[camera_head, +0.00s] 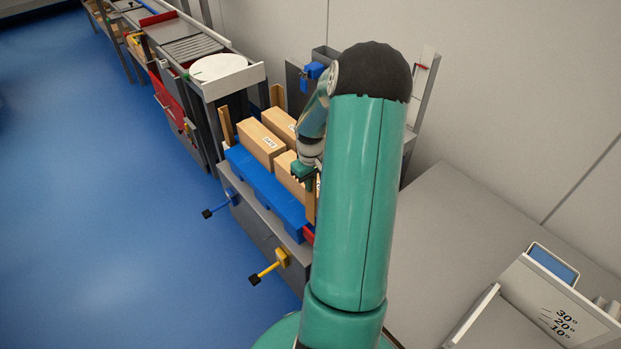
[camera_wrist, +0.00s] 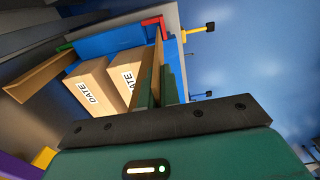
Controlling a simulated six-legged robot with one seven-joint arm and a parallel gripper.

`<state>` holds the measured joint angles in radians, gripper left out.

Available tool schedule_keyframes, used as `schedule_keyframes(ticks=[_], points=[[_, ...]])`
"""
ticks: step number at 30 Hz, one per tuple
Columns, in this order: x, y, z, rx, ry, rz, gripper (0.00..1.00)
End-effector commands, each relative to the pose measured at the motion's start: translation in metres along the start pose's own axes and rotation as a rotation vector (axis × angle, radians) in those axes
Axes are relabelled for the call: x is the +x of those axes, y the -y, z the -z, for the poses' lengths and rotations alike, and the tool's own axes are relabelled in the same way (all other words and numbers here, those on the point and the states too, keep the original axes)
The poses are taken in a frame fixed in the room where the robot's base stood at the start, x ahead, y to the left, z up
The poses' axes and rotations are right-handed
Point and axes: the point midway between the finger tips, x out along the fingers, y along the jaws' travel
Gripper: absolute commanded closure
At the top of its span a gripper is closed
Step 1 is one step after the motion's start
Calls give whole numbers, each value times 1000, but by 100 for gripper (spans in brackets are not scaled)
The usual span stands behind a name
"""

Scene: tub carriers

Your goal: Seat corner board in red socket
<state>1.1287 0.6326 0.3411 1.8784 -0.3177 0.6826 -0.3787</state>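A tan corner board (camera_head: 311,205) hangs upright below my gripper (camera_head: 304,172). In the wrist view, the board (camera_wrist: 158,67) lies between the two green fingers (camera_wrist: 159,90), which appear shut on it. The red socket (camera_head: 308,234) is at the near right corner of the blue pallet (camera_head: 262,188), partly hidden by my arm. In the wrist view, the red socket (camera_wrist: 154,22) is an angled red piece just beyond the board's far end. The board's lower end is close to it; I cannot tell whether it is inside.
Cartons (camera_head: 262,144) labelled DATE stand on the pallet beside the board. Other corner boards (camera_head: 228,126) stand at other pallet corners. Blue (camera_head: 220,205) and yellow (camera_head: 267,270) handles stick out in front. A grey bench (camera_head: 455,225) is right. The blue floor at left is clear.

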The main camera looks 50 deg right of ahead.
Motion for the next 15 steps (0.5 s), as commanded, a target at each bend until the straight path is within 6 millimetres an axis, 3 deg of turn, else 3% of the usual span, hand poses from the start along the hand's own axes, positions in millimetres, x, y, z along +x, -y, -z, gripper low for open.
schedule_keyframes(ticks=[6,15], points=[[20,0,0,0,1,1,100],[31,0,0,0,0,0,100]])
